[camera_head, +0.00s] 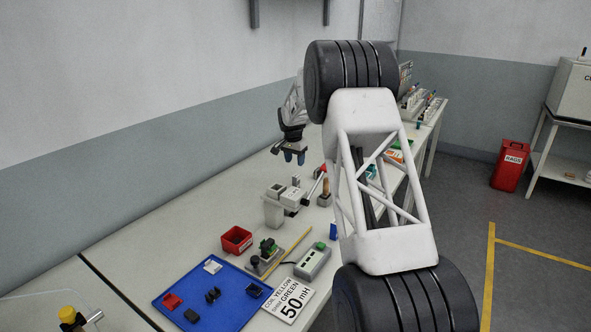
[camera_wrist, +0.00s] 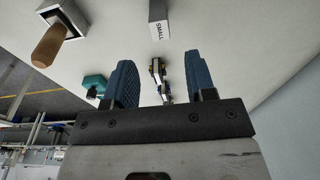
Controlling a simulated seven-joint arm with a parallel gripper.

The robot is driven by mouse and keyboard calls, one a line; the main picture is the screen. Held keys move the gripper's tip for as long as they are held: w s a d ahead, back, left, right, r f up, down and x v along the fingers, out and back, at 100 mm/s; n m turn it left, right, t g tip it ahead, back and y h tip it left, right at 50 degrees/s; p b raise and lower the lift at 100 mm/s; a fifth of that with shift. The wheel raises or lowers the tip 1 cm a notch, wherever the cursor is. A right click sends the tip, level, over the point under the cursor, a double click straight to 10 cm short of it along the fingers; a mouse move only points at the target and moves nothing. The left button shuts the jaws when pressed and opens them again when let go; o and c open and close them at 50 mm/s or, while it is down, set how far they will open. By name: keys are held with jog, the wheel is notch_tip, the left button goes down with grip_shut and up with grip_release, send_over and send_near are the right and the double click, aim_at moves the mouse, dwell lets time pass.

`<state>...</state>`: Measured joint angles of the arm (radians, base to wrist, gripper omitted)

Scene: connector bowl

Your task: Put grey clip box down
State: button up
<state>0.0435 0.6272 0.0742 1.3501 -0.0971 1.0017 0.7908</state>
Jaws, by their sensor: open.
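My gripper (camera_head: 294,158) is in the air above the bench, its blue fingertips pointing down. In the wrist view the two blue fingers (camera_wrist: 160,82) are apart. A small dark and yellow thing (camera_wrist: 158,78) shows in the gap, seemingly farther off; nothing is clearly gripped. A grey box with a label reading SMALL (camera_wrist: 158,22) lies beyond the fingertips, apart from them. I cannot tell for sure that it is the grey clip box. In the head view a small grey block (camera_head: 295,180) stands below my gripper, perhaps the same box.
A wooden-handled tool in a grey holder (camera_head: 325,199) stands nearby. A grey press-like device (camera_head: 274,210), a red bin (camera_head: 237,239), a green-black fixture (camera_head: 266,256) and a blue tray (camera_head: 235,310) with several connectors occupy the near bench. The bench along the wall (camera_head: 170,215) is clear.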

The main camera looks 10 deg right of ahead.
jog(key=shift+s+a+r, duration=0.15)
jog(key=shift+r, duration=1.45)
jog(key=s+a+r+n, duration=0.1)
jog(key=s+r, duration=0.5)
jog(key=s, duration=0.6)
jog(key=s+a+r+n+t, duration=0.15)
jog(key=s+r, duration=0.45)
jog(key=s, duration=0.7)
jog(key=s+a+r+n+g, duration=0.15)
jog(key=s+r, duration=0.45)
jog(key=s, duration=0.6)
jog(key=s+f+n, duration=0.2)
jog(key=s+f, duration=0.1)
jog(key=s, duration=1.5)
jog(key=s+a+f+n+t, duration=0.1)
jog(key=s+f, duration=0.3)
jog(key=s, duration=1.5)
jog(key=shift+s+a+f+n+t+y, duration=0.15)
jog(key=shift+s+f+n+t+y, duration=0.2)
jog(key=shift+n, duration=0.55)
